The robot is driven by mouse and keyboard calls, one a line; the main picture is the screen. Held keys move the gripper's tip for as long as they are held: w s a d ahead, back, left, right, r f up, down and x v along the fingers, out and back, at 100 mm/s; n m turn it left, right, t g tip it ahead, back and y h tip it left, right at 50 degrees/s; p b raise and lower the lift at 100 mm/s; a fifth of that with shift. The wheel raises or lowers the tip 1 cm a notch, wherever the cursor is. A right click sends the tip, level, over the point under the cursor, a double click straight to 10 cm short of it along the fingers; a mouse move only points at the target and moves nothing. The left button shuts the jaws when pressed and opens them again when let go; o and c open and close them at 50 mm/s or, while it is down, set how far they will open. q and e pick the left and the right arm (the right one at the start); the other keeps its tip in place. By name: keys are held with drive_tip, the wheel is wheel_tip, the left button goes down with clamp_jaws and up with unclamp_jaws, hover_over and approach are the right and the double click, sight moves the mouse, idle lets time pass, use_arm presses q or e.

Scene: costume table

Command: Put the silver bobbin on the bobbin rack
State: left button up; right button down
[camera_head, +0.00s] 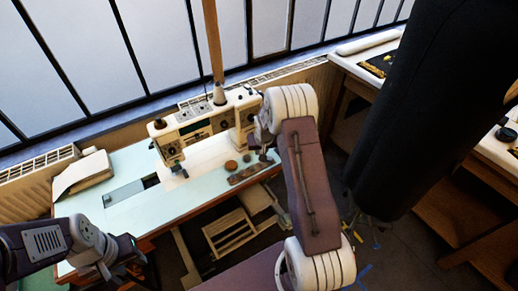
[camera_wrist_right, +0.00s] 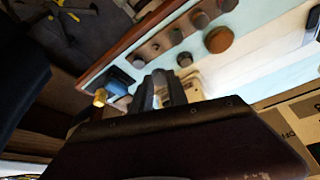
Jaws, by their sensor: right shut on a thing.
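The bobbin rack (camera_head: 250,173) is a brown strip on the front edge of the pale blue sewing table in the head view. It also shows in the right wrist view (camera_wrist_right: 156,47), with several small round things on or beside it. My right gripper (camera_head: 263,156) is over the table by the rack's right end, partly hidden by its arm. In the wrist view its fingers (camera_wrist_right: 163,92) are close together, shut on a small greyish thing, probably the silver bobbin, mostly hidden between them. My left gripper (camera_head: 132,252) is at the lower left, away from the rack; its fingers are unclear.
A cream sewing machine (camera_head: 205,126) stands behind the rack. A round brown thing (camera_head: 231,165) sits beside the rack and shows in the wrist view (camera_wrist_right: 218,40). A dark hanging form (camera_head: 415,110) fills the right. The table's left part is mostly clear.

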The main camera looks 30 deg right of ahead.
sight(261, 164)
drive_tip(key=shift+d+f, duration=0.15)
drive_tip(key=shift+f, duration=0.2)
drive_tip(key=shift+f+b, duration=0.3)
drive_tip(key=shift+b, duration=0.1)
drive_tip(key=shift+a+f+b, duration=0.2)
drive_tip(key=shift+f+b, duration=0.8)
drive_tip(key=shift+f, duration=0.15)
wheel_tip(261, 164, down, 2)
drive_tip(key=shift+d+f+b, duration=0.15)
drive_tip(key=shift+f+b, duration=0.1)
drive_tip(key=shift+b, duration=0.7)
drive_tip(key=shift+f+b, duration=0.35)
drive_tip(key=shift+f, duration=0.15)
